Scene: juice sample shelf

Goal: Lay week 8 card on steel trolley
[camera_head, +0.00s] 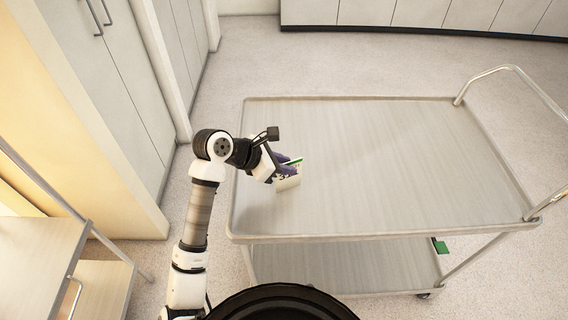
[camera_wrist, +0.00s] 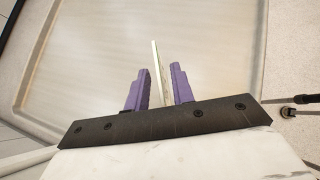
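The card (camera_head: 288,183) is small and white with dark print and a green part at its upper edge. I cannot read its week number. It is at the left part of the steel trolley's top (camera_head: 390,150). I cannot tell whether it touches the surface. My gripper (camera_head: 285,172) is over the trolley top at the card. In the wrist view, the card (camera_wrist: 158,70) shows nearly edge-on between the two purple fingers (camera_wrist: 160,78), tilted to them. The fingers stand apart, with narrow gaps beside the card. The card's lower end is hidden by the gripper body.
The rest of the trolley top is bare, with a low raised rim. A tubular handle (camera_head: 512,68) rises at its right end. A green item (camera_head: 440,246) is on the lower shelf (camera_head: 345,268). A wooden-topped unit (camera_head: 38,255) stands at left, and cabinets (camera_head: 110,75) line the wall.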

